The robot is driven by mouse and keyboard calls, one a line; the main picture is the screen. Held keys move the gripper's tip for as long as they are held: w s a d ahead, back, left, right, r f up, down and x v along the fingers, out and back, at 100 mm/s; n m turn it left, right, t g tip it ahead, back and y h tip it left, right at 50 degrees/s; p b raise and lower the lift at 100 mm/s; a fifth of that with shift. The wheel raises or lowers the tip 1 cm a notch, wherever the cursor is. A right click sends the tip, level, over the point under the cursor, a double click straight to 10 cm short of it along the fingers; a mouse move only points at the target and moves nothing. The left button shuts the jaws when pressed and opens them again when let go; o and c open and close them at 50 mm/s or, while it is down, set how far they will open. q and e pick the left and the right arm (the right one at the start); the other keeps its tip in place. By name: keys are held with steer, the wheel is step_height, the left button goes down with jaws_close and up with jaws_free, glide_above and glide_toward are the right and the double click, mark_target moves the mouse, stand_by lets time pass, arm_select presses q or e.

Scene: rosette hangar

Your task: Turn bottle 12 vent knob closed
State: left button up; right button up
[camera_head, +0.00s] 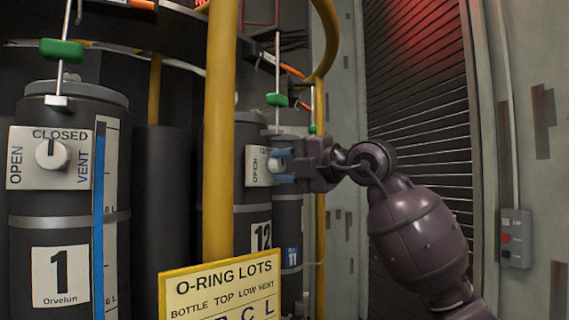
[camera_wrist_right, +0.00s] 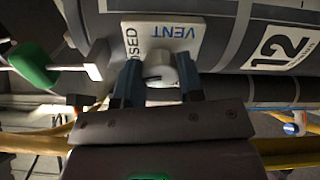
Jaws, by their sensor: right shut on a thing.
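Bottle 12 (camera_head: 232,205) is a dark cylinder behind the yellow post, with a "12" label that also shows in the right wrist view (camera_wrist_right: 283,48). Its white vent plate (camera_head: 255,166) faces my right gripper (camera_head: 284,166). In the right wrist view the pale vent knob (camera_wrist_right: 160,68) sits between the two blue fingers of the right gripper (camera_wrist_right: 160,88), which is shut on it. The words CLOSED, partly hidden, and VENT show on the plate (camera_wrist_right: 196,42). A dark mark shows on the knob's left, the CLOSED side. My left gripper is not in view.
Bottle 1 (camera_head: 62,215) stands at the left with its own vent knob (camera_head: 52,154). A yellow post (camera_head: 219,120) and an O-ring lots sign (camera_head: 222,290) stand in front. Green handles (camera_head: 277,99) hang above. A shutter (camera_head: 420,110) and wall switch box (camera_head: 515,238) are at the right.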

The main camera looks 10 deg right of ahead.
steer(key=shift+m, duration=1.1)
steer(key=o, duration=0.9)
steer(key=shift+d, duration=0.1)
steer(key=shift+s+d, duration=0.3)
steer(key=b+v, duration=0.1)
steer(key=v, duration=0.8)
steer(key=shift+s+d+b, duration=0.25)
steer(key=shift+s+b, duration=0.05)
